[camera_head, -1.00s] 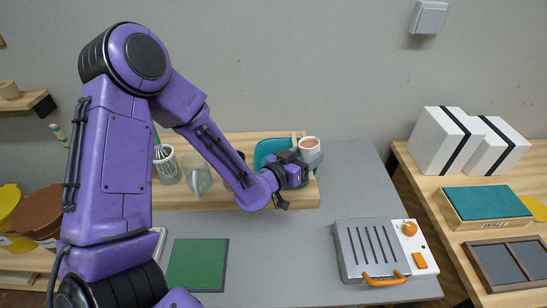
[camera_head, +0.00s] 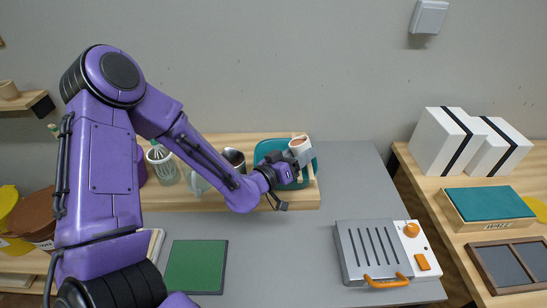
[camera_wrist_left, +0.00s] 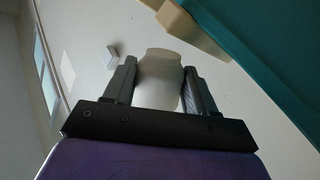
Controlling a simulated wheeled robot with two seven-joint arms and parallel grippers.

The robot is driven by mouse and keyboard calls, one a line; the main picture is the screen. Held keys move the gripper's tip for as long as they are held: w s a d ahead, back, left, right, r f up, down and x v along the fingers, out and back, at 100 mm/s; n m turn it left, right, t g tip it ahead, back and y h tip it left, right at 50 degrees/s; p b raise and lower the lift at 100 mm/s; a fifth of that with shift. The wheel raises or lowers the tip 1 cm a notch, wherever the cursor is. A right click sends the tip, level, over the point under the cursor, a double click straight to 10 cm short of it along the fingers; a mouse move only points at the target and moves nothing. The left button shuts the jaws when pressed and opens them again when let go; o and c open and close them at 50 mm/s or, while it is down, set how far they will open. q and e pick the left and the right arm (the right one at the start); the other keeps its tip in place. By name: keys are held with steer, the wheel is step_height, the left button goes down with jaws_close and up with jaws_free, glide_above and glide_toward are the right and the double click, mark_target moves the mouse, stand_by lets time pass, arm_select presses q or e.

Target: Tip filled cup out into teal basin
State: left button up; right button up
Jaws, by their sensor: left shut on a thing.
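The white cup (camera_head: 297,141) is held above the teal basin (camera_head: 263,149) at the back of the grey table. Its mouth, with brown contents showing, is tilted a little to the left. My left gripper (camera_head: 303,157) is shut on the cup. In the left wrist view the cup's pale side (camera_wrist_left: 158,80) sits between the two fingers of the gripper (camera_wrist_left: 156,85), and the basin's teal wall (camera_wrist_left: 262,50) is at the upper right. My left forearm and gripper hide part of the basin. My right gripper is not in view.
A glass jar with a whisk (camera_head: 163,168) and a metal tumbler (camera_head: 234,158) stand on the wooden shelf, left of the basin. A grey grill-like device (camera_head: 372,250) with orange handle stands at front right. A green mat (camera_head: 196,266) lies at front left. The table's middle is clear.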

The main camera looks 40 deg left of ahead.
mark_target(291, 146)
arm_select(q)
steer(key=shift+s+a+r+n+t, duration=0.1)
steer(key=shift+a+r+n+t, duration=0.2)
steer(key=shift+a+n, duration=0.5)
steer(key=shift+n, duration=0.3)
steer(key=shift+a+r+n+t, duration=0.1)
steer(key=shift+r+n+t, duration=0.2)
steer(key=shift+n, duration=0.4)
steer(key=shift+r+n+t+y+b, duration=0.15)
steer(key=shift+r+n+t+b, duration=0.1)
steer(key=shift+n, duration=0.7)
steer(key=shift+r+n+t+y+b, duration=0.15)
steer(key=shift+r+n+b, duration=0.15)
steer(key=shift+n, duration=0.7)
steer(key=shift+r+n+t+y+b, duration=0.1)
steer(key=shift+r+n+t+b, duration=0.15)
steer(key=shift+n, duration=0.7)
steer(key=shift+a+r, duration=0.1)
steer(key=shift+a, duration=0.1)
steer(key=n, duration=0.1)
steer(key=a+n+y, duration=0.1)
steer(key=n, duration=0.1)
steer(key=shift+s+a+r+t, duration=0.1)
steer(key=shift+s+r+t, duration=0.05)
steer(key=shift+r+t, duration=0.2)
